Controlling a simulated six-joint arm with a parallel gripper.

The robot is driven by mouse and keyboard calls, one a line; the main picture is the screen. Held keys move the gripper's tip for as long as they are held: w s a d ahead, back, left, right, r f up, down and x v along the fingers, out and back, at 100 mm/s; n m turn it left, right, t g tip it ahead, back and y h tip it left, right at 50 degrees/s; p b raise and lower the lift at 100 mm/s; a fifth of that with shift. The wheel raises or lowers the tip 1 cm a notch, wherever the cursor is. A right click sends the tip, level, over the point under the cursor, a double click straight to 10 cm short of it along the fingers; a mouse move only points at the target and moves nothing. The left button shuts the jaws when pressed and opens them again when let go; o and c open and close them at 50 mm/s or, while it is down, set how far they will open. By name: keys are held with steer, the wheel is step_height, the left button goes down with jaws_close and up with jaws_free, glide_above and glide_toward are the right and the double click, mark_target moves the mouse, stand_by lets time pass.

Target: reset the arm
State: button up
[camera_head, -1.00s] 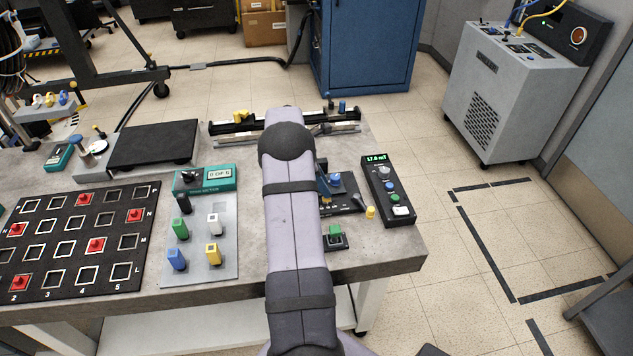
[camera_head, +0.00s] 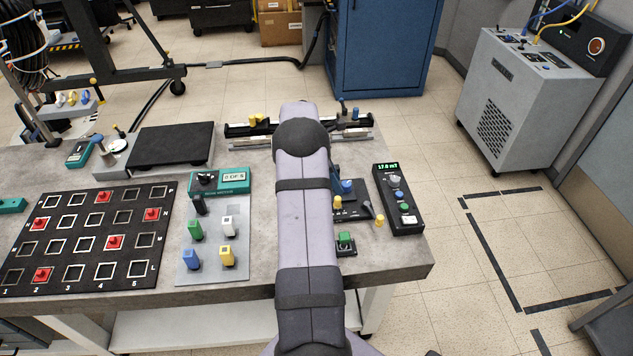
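My arm (camera_head: 303,190) reaches away from the camera over the right part of the grey table (camera_head: 275,255). Its links, with dark bands and a dark joint cap, fill the centre of the head view. My gripper is not visible; the arm itself hides the far end. I cannot tell whether it holds anything.
A black grid board (camera_head: 85,238) with several red pieces lies at left. Beside it is a grey plate (camera_head: 208,262) with coloured blocks. A black meter (camera_head: 399,198) and a green button box (camera_head: 346,243) stand right of my arm. A rail (camera_head: 250,128) lies behind.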

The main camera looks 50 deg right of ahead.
steer(key=w+a+r+m+t+y, duration=0.1)
steer(key=w+a+r+m, duration=0.15)
steer(key=a, duration=1.05)
steer(key=w+a+r+m+t, duration=0.1)
steer(key=w+a+r, duration=0.3)
steer(key=a, duration=0.8)
steer(key=s+a+m+t+y, duration=0.1)
steer(key=s+a+m, duration=0.2)
steer(key=s+a, duration=0.6)
steer(key=s+a+m+y, duration=0.1)
steer(key=s+a+m, duration=0.3)
steer(key=a, duration=0.9)
step_height(320, 180, down, 21)
steer(key=n+b, duration=0.1)
steer(key=b, duration=2)
steer(key=shift+s+r, duration=0.2)
steer(key=shift+s, duration=0.15)
steer(key=shift+n, duration=0.25)
steer(key=shift+c, duration=0.4)
